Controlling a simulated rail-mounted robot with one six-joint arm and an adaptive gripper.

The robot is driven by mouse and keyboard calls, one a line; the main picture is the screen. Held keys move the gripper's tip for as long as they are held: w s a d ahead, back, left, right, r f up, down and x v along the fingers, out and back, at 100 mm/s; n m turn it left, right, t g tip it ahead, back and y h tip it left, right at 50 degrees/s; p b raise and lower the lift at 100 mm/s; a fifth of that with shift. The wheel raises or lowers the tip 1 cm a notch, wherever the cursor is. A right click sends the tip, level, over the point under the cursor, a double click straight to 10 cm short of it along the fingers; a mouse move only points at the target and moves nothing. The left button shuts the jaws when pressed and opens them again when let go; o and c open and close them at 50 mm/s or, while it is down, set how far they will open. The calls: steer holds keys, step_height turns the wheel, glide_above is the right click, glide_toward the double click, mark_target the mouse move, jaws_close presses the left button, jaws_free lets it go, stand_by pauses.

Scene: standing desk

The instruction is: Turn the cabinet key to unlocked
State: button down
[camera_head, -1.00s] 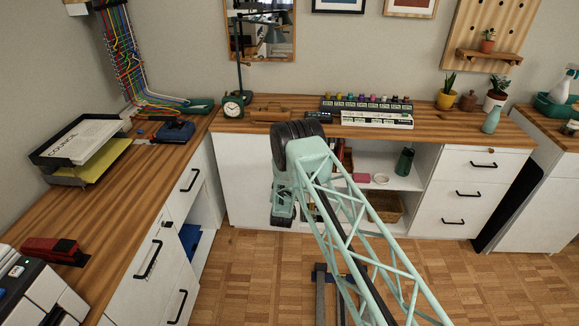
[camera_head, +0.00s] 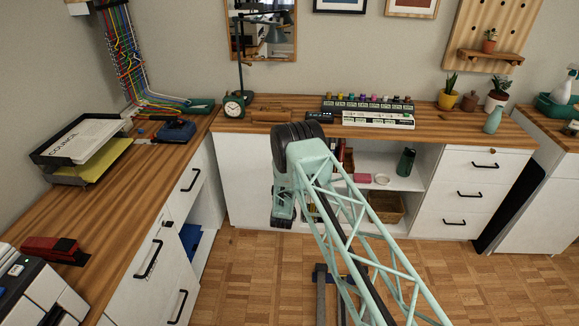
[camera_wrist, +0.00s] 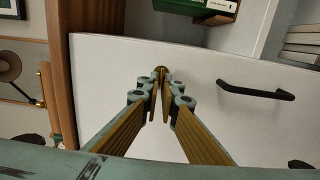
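A small brass key or lock (camera_wrist: 160,71) shows in the wrist view on a white cabinet front (camera_wrist: 105,60), near its wooden edge. My gripper (camera_wrist: 159,90) points at it. The two fingertips are close together, right at the brass piece, with a narrow gap between them. The tips overlap its lower part, so I cannot tell whether they press on it or stand just around it. The key's turned position is not readable. In the head view my gripper is mostly hidden behind my arm's wrist, and its fingertips do not show.
A black handle (camera_wrist: 255,90) sits right of the brass piece on the same white front. An open shelf space with a green object (camera_wrist: 185,6) lies above it.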

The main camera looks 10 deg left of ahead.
stand_by(0.4)
steer(key=c, duration=3)
jaws_free()
steer(key=shift+o, duration=0.2)
steer(key=shift+s, duration=0.1)
steer(key=s, duration=1.1)
steer(key=shift+s, duration=0.4)
steer(key=shift+d+r, duration=0.1)
